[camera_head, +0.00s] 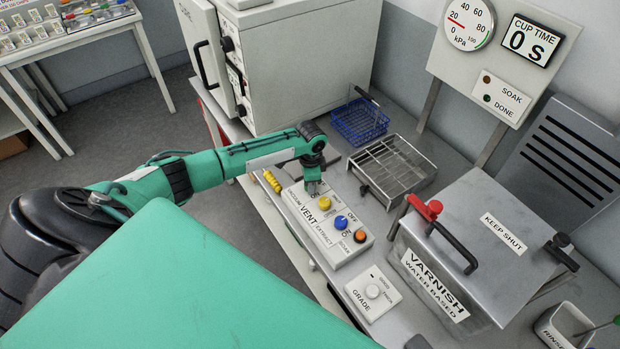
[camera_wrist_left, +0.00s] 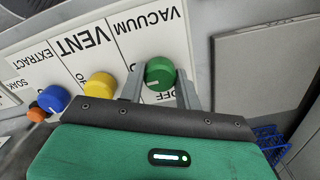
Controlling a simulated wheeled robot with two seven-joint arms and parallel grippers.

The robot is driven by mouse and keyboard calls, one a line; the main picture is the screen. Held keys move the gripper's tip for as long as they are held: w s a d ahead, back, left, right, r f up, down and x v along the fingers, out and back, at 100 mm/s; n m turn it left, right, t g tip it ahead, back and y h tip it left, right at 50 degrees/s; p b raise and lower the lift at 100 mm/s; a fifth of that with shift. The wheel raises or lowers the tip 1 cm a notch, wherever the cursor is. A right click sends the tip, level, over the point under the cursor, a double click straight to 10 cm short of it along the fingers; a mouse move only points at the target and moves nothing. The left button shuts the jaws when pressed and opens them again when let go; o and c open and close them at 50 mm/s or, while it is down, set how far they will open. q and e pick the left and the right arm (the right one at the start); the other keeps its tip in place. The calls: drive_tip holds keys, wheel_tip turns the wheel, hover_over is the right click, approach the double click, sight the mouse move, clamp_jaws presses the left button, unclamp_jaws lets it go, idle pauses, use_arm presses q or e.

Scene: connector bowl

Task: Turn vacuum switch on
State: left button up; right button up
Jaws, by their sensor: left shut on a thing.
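The control panel (camera_head: 348,250) carries a row of knobs labelled VACUUM, VENT, EXTRACT and SOAK. The vacuum switch is a green knob (camera_wrist_left: 160,72) in the left wrist view, under the VACUUM label, with an OFF label partly showing beside it. My left gripper (camera_head: 313,188) reaches down over the panel's far end and hides this knob in the head view. In the left wrist view its two fingers (camera_wrist_left: 158,88) stand on either side of the green knob, shut on it. A pale mark shows at the knob's lower left. My right gripper is not in view.
Beside it are a yellow knob (camera_head: 325,203), a blue knob (camera_head: 341,222) and an orange button (camera_head: 360,236). A wire basket (camera_head: 400,170), a blue basket (camera_head: 360,121) and a varnish tank (camera_head: 470,250) stand nearby. The gauge (camera_head: 468,24) has a red needle; the timer (camera_head: 531,41) reads 0 s.

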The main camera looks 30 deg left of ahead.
use_arm(q)
drive_tip(key=shift+r, duration=0.1)
idle(0.4)
drive_tip(key=o, duration=1)
drive_tip(key=shift+c, duration=0.2)
wheel_tip(320, 180, up, 14)
drive_tip(key=b, duration=0.3)
drive_tip(key=shift+b, duration=0.4)
drive_tip(key=shift+f, duration=0.2)
